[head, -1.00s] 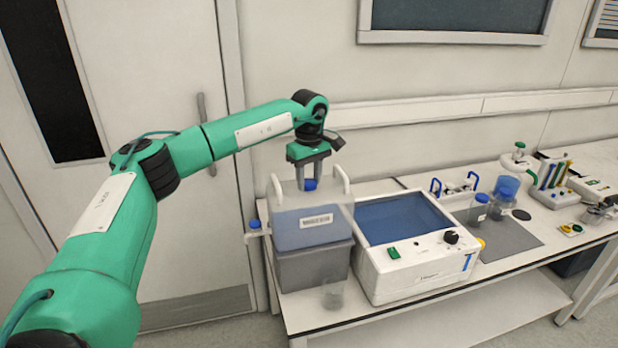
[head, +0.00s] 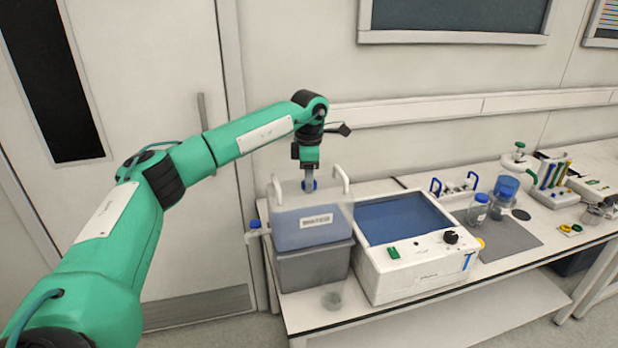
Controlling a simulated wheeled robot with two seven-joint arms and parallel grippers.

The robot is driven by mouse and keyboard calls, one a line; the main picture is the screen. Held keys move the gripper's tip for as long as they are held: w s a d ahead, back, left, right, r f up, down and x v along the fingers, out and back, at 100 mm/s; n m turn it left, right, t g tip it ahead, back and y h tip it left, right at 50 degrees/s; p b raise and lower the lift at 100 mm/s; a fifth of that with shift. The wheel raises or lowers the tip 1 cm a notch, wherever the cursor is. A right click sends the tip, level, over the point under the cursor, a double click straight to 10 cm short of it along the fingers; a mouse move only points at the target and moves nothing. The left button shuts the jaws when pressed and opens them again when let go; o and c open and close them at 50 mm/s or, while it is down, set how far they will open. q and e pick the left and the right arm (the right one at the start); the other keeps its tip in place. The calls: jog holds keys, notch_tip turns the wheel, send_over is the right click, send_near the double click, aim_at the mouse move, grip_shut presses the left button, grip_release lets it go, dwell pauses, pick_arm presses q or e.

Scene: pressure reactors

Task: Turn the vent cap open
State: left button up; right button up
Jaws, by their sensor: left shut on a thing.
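The blue vent cap (head: 315,185) sits on top of a translucent bluish carboy (head: 285,228) with two white handles. My left gripper (head: 309,186) points straight down from above and is shut on the cap. Its fingers are seen edge-on and hide part of the cap. The carboy stands upright on a grey box (head: 315,268) at the left end of the bench. A small blue-topped spigot (head: 255,225) sticks out at the carboy's left side. My right gripper is not in view.
A white water bath (head: 415,262) with a blue basin stands right of the carboy. Bottles (head: 477,209) and a grey mat (head: 510,240) lie farther right. A wall and door are behind.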

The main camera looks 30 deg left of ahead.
pick_arm(q)
jog(key=n, duration=0.5)
jog(key=shift+n, duration=0.3)
jog(key=n, duration=0.4)
jog(key=shift+n, duration=0.3)
jog(key=o, duration=1)
jog(key=shift+r, duration=0.1)
